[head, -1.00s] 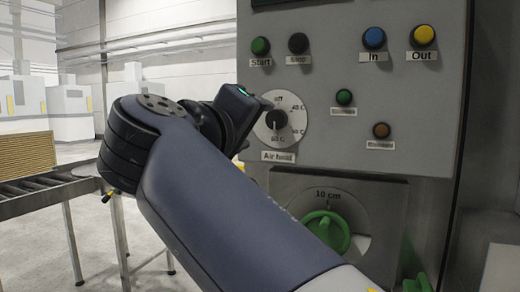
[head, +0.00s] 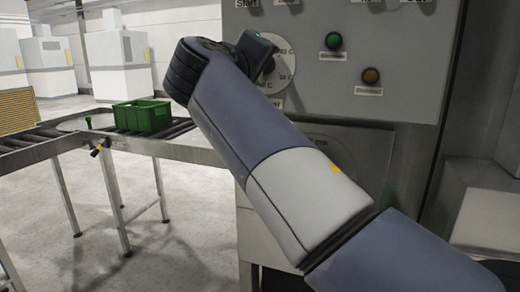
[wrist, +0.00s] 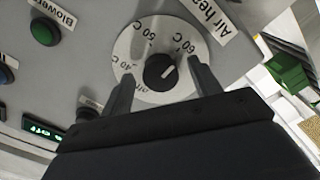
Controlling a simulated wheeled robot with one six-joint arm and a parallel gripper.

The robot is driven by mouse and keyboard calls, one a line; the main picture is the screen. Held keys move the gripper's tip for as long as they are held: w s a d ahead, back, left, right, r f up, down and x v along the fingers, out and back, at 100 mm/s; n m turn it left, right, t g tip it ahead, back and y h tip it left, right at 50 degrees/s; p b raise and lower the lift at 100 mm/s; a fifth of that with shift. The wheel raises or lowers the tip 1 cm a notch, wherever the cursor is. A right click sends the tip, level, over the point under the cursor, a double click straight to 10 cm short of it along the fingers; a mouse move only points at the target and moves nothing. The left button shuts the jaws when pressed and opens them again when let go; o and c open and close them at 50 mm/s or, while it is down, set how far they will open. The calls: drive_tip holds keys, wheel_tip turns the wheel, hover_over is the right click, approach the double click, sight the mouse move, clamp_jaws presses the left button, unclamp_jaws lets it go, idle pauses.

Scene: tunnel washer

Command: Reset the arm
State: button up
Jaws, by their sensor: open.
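My arm reaches up and to the left across the front of the grey control panel (head: 400,55) in the head view. The fingers point at the Air heat dial (wrist: 128,50), whose black knob (wrist: 160,71) appears between the fingertips. I cannot tell how far the fingertips are from the panel. In the head view my arm partly covers the dial (head: 283,70), and the fingers are hidden.
A green button (head: 333,41) and an orange button (head: 371,75) sit right of the dial. A green crate (head: 142,117) stands on a roller conveyor (head: 170,140) at the left. A yellowish stack (head: 17,110) is at the far left. Open floor lies below the conveyor.

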drive_tip(key=v, duration=1.1)
drive_tip(key=w+d+n+p, duration=0.3)
drive_tip(key=w+n+p, duration=0.7)
drive_tip(key=n+p, duration=0.7)
drive_tip(key=n, duration=0.4)
drive_tip(key=shift+w+d+r+p, duration=0.15)
drive_tip(key=shift+d+r+p, duration=0.15)
drive_tip(key=shift+r, duration=0.05)
drive_tip(key=shift+f+n, duration=0.1)
drive_tip(key=shift+n, duration=0.2)
idle(0.3)
